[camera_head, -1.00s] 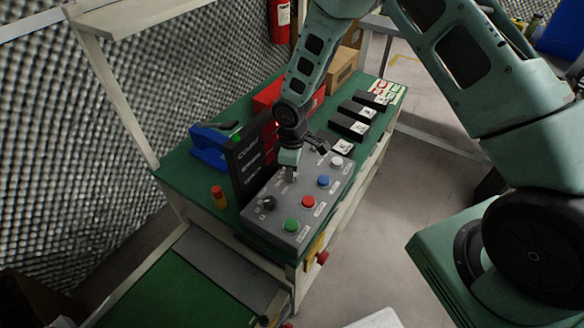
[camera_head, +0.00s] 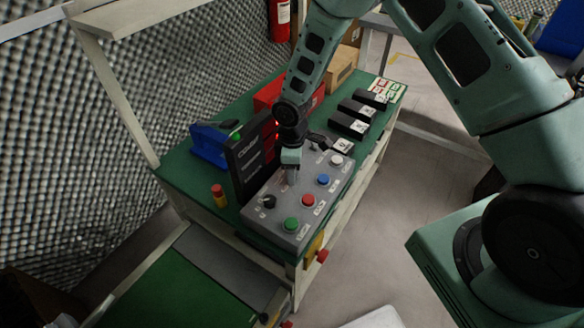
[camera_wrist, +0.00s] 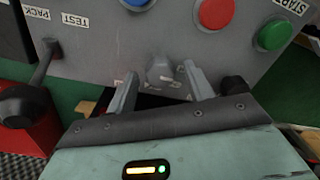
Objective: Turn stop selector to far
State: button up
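The grey control box (camera_head: 270,220) sits on the green bench, with its face also in the wrist view (camera_wrist: 100,45). My gripper (camera_head: 291,178) points down over the middle of the box. In the wrist view my gripper (camera_wrist: 163,88) is open, with one finger on each side of a grey selector knob (camera_wrist: 160,70). I cannot tell whether the fingers touch it. Small labels beside the knob are too small to read. A black knob (camera_head: 268,202) is at the near left of the box; it is partly behind my right finger in the wrist view (camera_wrist: 232,88).
Green (camera_head: 291,224), red (camera_head: 308,200), blue (camera_head: 323,180) and white (camera_head: 336,160) buttons line the box's right side. A black lever (camera_wrist: 25,105) sticks up at its far end. A dark display panel (camera_head: 252,158) stands close on the left.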

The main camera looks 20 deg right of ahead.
notch_tip(320, 180, up, 17)
jog(key=shift+w+r, duration=0.2)
dwell(0.5)
dwell(0.3)
